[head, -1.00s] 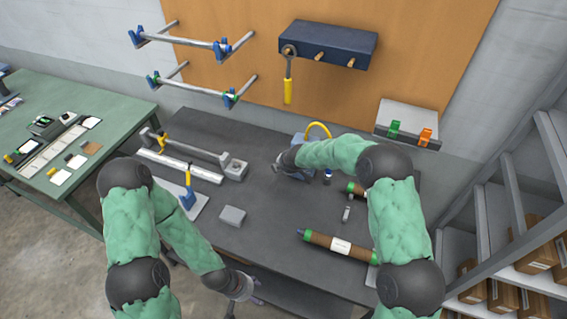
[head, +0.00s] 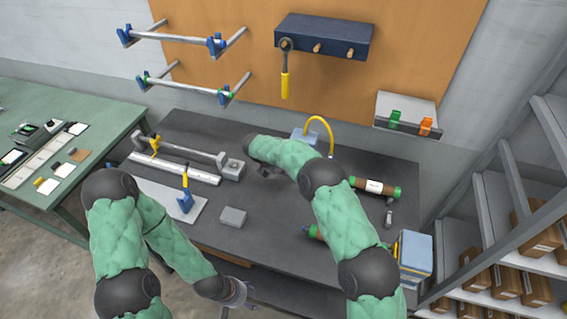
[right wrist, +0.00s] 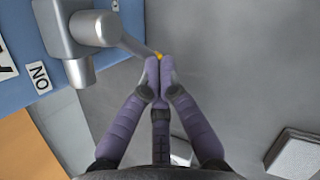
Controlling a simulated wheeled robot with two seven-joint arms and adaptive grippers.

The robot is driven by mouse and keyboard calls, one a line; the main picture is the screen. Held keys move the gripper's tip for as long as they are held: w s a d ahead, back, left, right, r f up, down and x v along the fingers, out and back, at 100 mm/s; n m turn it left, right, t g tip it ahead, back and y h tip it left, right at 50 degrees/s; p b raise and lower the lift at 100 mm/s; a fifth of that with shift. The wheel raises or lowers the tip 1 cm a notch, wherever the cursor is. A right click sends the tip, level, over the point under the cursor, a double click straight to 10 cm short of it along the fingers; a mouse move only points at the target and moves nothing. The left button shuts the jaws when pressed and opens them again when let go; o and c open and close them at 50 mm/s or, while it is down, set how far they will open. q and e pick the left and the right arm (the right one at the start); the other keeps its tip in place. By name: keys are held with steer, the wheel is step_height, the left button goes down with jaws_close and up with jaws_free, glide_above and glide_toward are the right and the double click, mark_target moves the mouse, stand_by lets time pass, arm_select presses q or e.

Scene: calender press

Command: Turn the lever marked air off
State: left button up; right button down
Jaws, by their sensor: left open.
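The right wrist view shows a blue panel (right wrist: 60,18) with a white label reading ON and part of another label at the left edge. A grey lever (right wrist: 128,40) comes off a thick grey hub there, with a small yellow spot at its far end. My right gripper (right wrist: 160,62) has its purple fingertips together at that end; contact is unclear. In the head view a light blue box (head: 298,136) stands at the back of the dark bench, partly behind my right arm. My right gripper (head: 264,172) is mostly hidden there. My left gripper (head: 236,296) is open and empty at the bench's front edge.
A yellow hose (head: 327,124) arches by the blue box. Shelves with cartons (head: 520,280) stand at the right, a green table (head: 85,110) at the left.

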steer(key=shift+s+d+f+b, duration=0.15)
steer(key=shift+d+f+b, duration=0.25)
steer(key=shift+f+b, duration=0.2)
arm_select(q)
steer(key=shift+f, duration=0.75)
arm_select(e)
steer(key=shift+r, duration=0.2)
arm_select(q)
steer(key=shift+r+p, duration=0.35)
arm_select(e)
steer(key=shift+r, duration=0.75)
arm_select(q)
steer(key=shift+w+a, duration=0.3)
steer(key=shift+a, duration=0.65)
arm_select(e)
steer(key=s+a+r, duration=0.3)
steer(key=a+r, duration=0.5)
steer(key=r, duration=0.1)
steer(key=shift+a, duration=0.4)
